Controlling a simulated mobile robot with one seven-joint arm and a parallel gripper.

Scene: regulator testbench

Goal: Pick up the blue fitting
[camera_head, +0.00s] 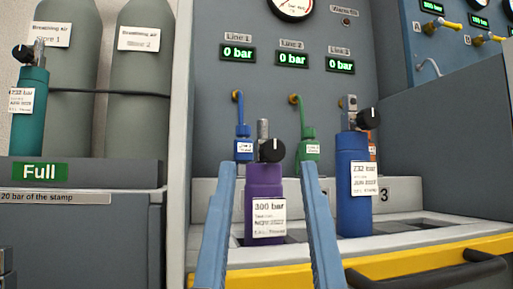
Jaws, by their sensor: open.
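The blue fitting (243,145) hangs on a blue hose below the Line 1 display, with a small white label on its front. It is behind and just left of the purple cylinder's valve. My gripper (268,166) is open, its two blue fingers reaching in from the bottom of the view. The left fingertip shows just below and left of the blue fitting, apart from it in the picture. The purple cylinder (262,187) shows between the fingers. I cannot tell how deep the fingers reach relative to it, and I see nothing held.
A green fitting (308,148) hangs under Line 2. A blue cylinder (352,205) with a black knob stands to the right, partly hiding an orange fitting (372,147). A yellow-fronted drawer (420,259) holds the cylinders. A teal cylinder (30,125) stands at the left.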

